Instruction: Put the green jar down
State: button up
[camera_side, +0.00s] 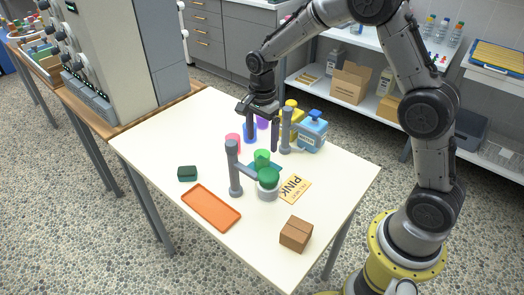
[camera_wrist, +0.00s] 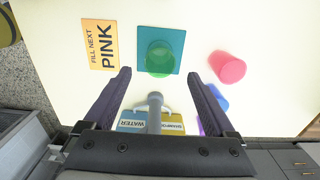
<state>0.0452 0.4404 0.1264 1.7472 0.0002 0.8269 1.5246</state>
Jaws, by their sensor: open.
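The green jar (camera_side: 262,157) stands on a teal square mat (camera_side: 251,168) near the middle of the table. In the wrist view the green jar (camera_wrist: 160,58) looks translucent and sits within the mat (camera_wrist: 176,37), toward its lower edge.
A pink jar (camera_wrist: 228,66), a blue jar (camera_wrist: 216,96), a second post (camera_wrist: 155,110) and bottles (camera_side: 312,132) are nearby. An orange tray (camera_side: 210,207) and brown box (camera_side: 296,234) lie nearer the front.

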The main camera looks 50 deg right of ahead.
jog(key=s+a+r+n+t, duration=0.1)
jog(key=s+r+n+t, duration=0.2)
jog(key=s+r+n, duration=0.8)
jog(key=s+r+n+t, duration=0.1)
jog(key=s+r+n, duration=0.1)
jog(key=s, duration=0.6)
jog(key=s+a+r+n+t, duration=0.1)
jog(key=s+r+n, duration=0.2)
jog(key=s+n, duration=0.2)
jog(key=s, duration=0.3)
jog(key=shift+t, duration=0.3)
jog(key=shift+c, duration=0.2)
